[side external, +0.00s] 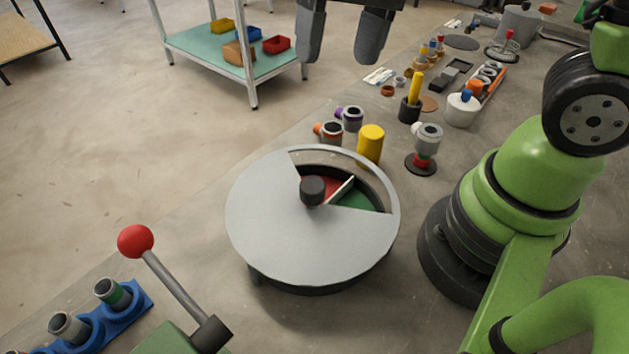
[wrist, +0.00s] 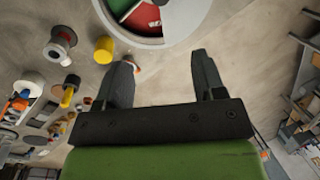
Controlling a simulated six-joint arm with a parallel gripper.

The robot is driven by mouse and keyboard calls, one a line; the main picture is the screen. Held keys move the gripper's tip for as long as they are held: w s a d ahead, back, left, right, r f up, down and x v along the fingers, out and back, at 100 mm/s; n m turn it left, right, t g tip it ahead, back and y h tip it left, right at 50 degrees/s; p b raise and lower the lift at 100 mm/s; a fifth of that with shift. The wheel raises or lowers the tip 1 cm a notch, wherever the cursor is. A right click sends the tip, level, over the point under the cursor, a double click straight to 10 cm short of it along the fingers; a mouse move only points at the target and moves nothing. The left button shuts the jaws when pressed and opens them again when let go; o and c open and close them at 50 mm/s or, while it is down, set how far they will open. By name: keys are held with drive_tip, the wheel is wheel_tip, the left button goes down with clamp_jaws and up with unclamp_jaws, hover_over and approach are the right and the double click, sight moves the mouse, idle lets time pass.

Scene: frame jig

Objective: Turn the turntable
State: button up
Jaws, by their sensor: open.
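The turntable (side external: 290,240) is a round grey disc with a wedge-shaped opening on a dark base. A black knob (side external: 312,190) stands at its centre. Through the opening I see a red section and a green section (side external: 357,201) with a pale divider between them. In the wrist view the turntable (wrist: 188,14) shows at the top, cut off by the frame edge. My gripper (side external: 342,50) is open and empty, above and beyond the turntable in the side view. Its two fingers (wrist: 163,78) are apart in the wrist view, and neither touches the turntable.
A yellow cylinder (side external: 370,144) stands close behind the turntable, with grey fittings (side external: 349,118) beside it. A lever with a red ball (side external: 136,241) rises at front left, near a blue rack (side external: 127,312). Several tools and parts crowd the bench at back right.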

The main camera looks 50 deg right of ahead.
sight(314, 186)
drive_tip(key=a+f+g, duration=0.1)
drive_tip(key=f, duration=0.5)
drive_tip(key=a+f+g, duration=0.1)
drive_tip(key=a+f, duration=0.1)
drive_tip(key=f, duration=0.3)
drive_tip(key=a+f+g, duration=0.2)
drive_tip(key=f, duration=0.4)
drive_tip(key=shift+s+a+f+m, duration=0.1)
drive_tip(key=shift+s+f+m, duration=0.25)
drive_tip(key=shift+s+m, duration=0.05)
clamp_jaws()
